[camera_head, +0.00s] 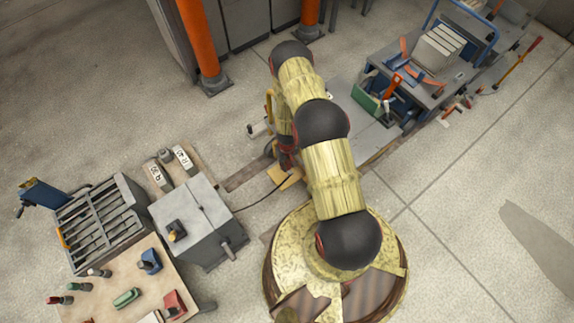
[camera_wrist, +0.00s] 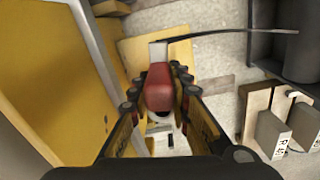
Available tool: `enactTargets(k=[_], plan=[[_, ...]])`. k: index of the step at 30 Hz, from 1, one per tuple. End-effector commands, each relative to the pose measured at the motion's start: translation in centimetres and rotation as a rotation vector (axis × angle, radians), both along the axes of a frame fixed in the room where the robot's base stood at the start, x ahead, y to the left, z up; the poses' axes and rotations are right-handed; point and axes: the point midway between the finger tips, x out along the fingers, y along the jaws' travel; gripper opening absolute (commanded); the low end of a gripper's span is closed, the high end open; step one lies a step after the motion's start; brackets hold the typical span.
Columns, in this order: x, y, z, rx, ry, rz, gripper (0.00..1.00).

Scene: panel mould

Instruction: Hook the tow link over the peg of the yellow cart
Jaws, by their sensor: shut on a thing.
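My gripper (camera_wrist: 160,84) is shut on a red grip piece, which I take for part of the tow link (camera_wrist: 158,88). A pale grey end (camera_wrist: 158,52) shows beyond the red part, and a thin dark curved strip runs from there to the right. Large yellow panels (camera_wrist: 65,75), seemingly the yellow cart, fill the left of the wrist view, close beside my gripper. In the head view my arm hides most of that area; a bit of yellow (camera_head: 271,104) shows beside it. I cannot make out the peg.
A grey box (camera_head: 196,218) stands left of my arm, with labelled blocks (camera_head: 183,157) behind it. A slatted rack (camera_head: 100,222) and a small table (camera_head: 130,295) lie further left. A loaded blue-handled trolley (camera_head: 435,60) stands upper right. Floor at right is clear.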

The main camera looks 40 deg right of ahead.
Motion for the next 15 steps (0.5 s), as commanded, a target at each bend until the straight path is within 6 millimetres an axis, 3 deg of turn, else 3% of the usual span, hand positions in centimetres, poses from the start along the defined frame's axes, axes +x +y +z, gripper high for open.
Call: enactTargets(k=[15], plan=[[-0.1, 0.0, -4.0, 0.001, 0.000, -0.005, 0.00]])
